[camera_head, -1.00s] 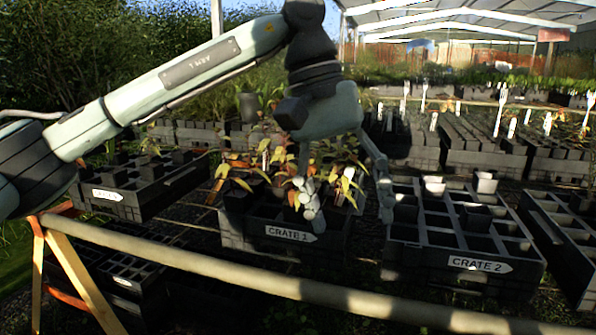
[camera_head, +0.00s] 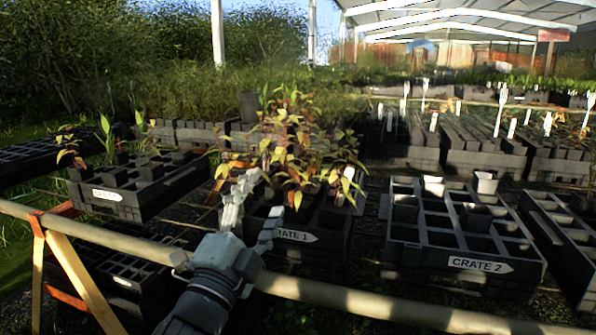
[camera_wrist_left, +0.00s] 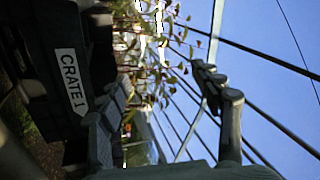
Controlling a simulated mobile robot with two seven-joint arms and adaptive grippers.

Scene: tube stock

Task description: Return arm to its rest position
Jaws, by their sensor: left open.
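My left gripper (camera_head: 261,197) is open and empty. It comes up from the bottom of the head view, in front of the left part of crate 1 (camera_head: 325,243), fingers pointing up. Crate 1 is a dark crate holding plants with green and orange leaves (camera_head: 297,165). In the left wrist view, the two fingers stand wide apart with nothing gripped between them; crate 1 (camera_wrist_left: 70,80) is at the left, its label turned sideways, and the plants (camera_wrist_left: 150,55) show beyond the fingers. My right gripper is in neither view.
Crate 2 (camera_head: 480,264) stands right of crate 1, with a few pots and mostly empty cells. Another labelled crate (camera_head: 107,196) with plants is at the left. A pale rail (camera_head: 330,295) crosses the front, passing behind my left arm. An orange-wood trestle (camera_head: 75,265) stands lower left.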

